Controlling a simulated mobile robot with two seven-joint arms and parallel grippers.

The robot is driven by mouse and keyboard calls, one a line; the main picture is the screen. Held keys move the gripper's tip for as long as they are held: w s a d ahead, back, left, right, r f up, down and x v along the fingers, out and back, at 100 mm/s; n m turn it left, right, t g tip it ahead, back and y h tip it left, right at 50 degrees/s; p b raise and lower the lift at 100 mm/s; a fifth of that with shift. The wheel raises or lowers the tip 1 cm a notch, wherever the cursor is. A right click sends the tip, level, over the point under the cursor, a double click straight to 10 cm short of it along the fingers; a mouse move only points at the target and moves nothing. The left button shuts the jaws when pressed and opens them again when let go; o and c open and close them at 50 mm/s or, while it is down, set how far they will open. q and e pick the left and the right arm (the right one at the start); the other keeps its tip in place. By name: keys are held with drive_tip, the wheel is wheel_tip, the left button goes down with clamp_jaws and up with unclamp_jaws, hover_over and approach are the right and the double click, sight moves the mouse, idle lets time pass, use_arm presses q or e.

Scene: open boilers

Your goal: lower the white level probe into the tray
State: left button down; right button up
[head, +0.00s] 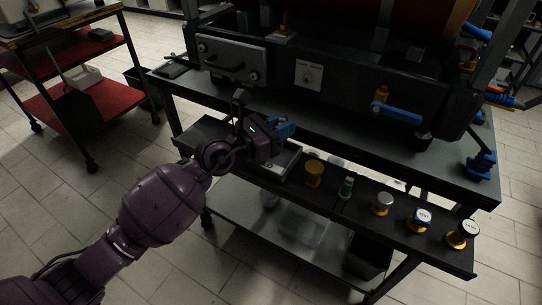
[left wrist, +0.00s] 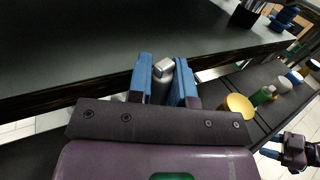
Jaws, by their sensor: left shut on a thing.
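My left gripper (head: 284,128) reaches in from the left over the front ledge of the bench. In the left wrist view its two blue fingers (left wrist: 165,80) are shut on a pale grey-white piece, which I take to be the level probe (left wrist: 163,68); only its top end shows between them. In the head view the probe is hidden by the gripper. A shallow light-grey tray (head: 291,161) lies on the ledge just below the gripper, partly covered by it. I cannot tell whether the probe touches the tray. My right gripper (left wrist: 272,153) shows at the right edge of the left wrist view; its opening is unclear.
Along the ledge, right of the tray, stand a yellow cap (head: 314,173), a green bottle-like piece (head: 346,187), a silver-topped cap (head: 382,204) and labelled caps. The boiler front with a blue valve handle (head: 402,114) rises behind. A red-shelved cart (head: 75,108) stands left.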

use_arm(q)
drive_tip(key=c, duration=1)
unclamp_jaws()
drive_tip(key=shift+o, duration=0.2)
use_arm(e)
drive_tip(key=shift+d+r, duration=0.1)
use_arm(q)
drive_tip(key=v, duration=1)
drive_tip(key=shift+s+a, duration=0.25)
drive_tip(key=shift+a, duration=0.1)
use_arm(e)
drive_tip(key=shift+w+a+r, duration=0.25)
drive_tip(key=shift+w+r, duration=0.35)
drive_tip(key=shift+r, duration=0.2)
